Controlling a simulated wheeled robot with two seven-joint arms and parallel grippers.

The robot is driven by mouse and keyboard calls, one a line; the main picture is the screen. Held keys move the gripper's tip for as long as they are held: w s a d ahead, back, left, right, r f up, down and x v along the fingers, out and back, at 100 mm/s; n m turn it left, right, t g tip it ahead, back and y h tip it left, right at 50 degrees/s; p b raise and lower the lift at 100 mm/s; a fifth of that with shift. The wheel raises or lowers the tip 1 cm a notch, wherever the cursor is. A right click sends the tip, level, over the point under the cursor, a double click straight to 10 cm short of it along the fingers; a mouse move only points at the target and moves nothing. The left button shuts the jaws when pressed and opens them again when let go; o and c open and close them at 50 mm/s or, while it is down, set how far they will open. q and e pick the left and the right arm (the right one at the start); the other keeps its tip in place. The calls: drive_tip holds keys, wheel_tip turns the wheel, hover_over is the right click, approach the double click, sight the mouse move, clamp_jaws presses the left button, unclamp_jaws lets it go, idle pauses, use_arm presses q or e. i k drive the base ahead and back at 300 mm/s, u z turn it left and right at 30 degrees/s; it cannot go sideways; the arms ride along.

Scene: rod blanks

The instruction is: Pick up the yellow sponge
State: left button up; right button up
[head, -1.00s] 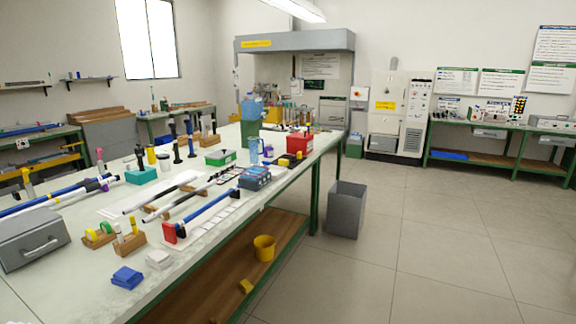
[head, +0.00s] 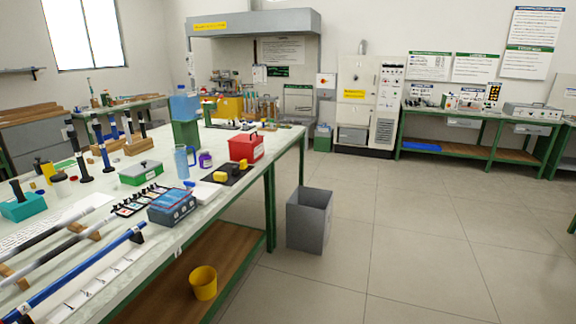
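No yellow sponge can be made out for certain. A yellow bucket (head: 203,283) stands on the wooden lower shelf (head: 222,250) under the bench. Neither of my grippers is in view.
The long bench (head: 262,150) fills the left side, with rods, a blue box (head: 172,207), a red box (head: 246,147) and a blue jug (head: 184,162). A grey bin (head: 309,220) stands on the floor by its leg. The tiled floor at right is clear.

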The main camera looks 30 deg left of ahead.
sight(221, 176)
drive_tip(key=i, duration=1.5)
drive_tip(key=u, duration=1.25)
drive_tip(key=i, duration=0.9)
drive_tip(key=u, duration=1.2)
drive_tip(key=i, duration=0.25)
drive_tip(key=u, duration=0.15)
